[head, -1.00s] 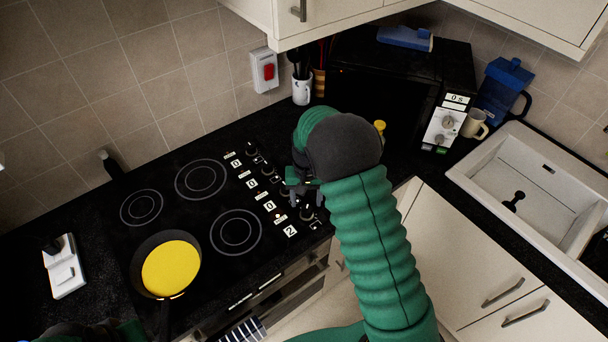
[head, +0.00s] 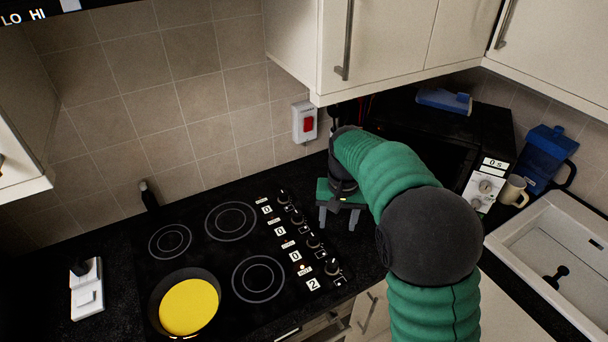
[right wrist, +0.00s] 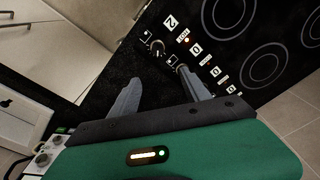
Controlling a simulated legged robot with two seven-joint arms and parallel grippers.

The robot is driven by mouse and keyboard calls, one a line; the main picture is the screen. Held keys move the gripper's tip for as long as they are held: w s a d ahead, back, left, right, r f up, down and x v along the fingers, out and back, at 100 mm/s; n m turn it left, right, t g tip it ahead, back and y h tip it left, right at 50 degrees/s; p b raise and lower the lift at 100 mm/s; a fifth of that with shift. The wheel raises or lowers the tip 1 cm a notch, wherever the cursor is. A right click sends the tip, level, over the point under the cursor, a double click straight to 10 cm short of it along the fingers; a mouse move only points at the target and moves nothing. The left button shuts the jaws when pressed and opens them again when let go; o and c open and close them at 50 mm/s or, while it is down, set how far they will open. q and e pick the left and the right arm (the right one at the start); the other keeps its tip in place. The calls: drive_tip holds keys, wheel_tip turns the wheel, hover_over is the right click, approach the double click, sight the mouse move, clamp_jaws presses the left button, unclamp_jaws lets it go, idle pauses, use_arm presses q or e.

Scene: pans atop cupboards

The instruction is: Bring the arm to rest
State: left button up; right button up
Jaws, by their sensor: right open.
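My right arm, in a ribbed green sleeve, reaches in from the lower right of the head view. My right gripper (head: 339,216) hangs over the black worktop just right of the hob knobs. It is open, with two grey fingers apart and nothing between them. The right wrist view shows the same open fingers (right wrist: 158,95) near the knobs. A dark pan (head: 156,307) with a yellow content (head: 190,306) sits on the front left of the hob, away from the gripper. My left gripper does not show.
The black hob (head: 215,262) has a row of knobs along its right side. A microwave (head: 425,130), a blue jug (head: 545,160), a cream mug (head: 513,190) and a white sink (head: 545,265) stand to the right. Wall cupboards (head: 395,45) hang above the arm.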

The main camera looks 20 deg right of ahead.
drive_tip(key=s+a+f+n, duration=0.3)
drive_tip(key=s+a+f, duration=0.2)
drive_tip(key=s, duration=0.2)
drive_tip(key=s+a+f+n+t+b, duration=0.1)
drive_tip(key=s+a+f+n, duration=0.2)
drive_tip(key=s+a+f, duration=0.2)
drive_tip(key=s+a, duration=0.1)
drive_tip(key=s, duration=0.2)
drive_tip(key=shift+s+a+t, duration=0.2)
drive_tip(key=shift+a+t, duration=0.1)
drive_tip(key=shift+s+a+r, duration=0.1)
drive_tip(key=shift+s, duration=0.1)
drive_tip(key=shift+w, duration=0.15)
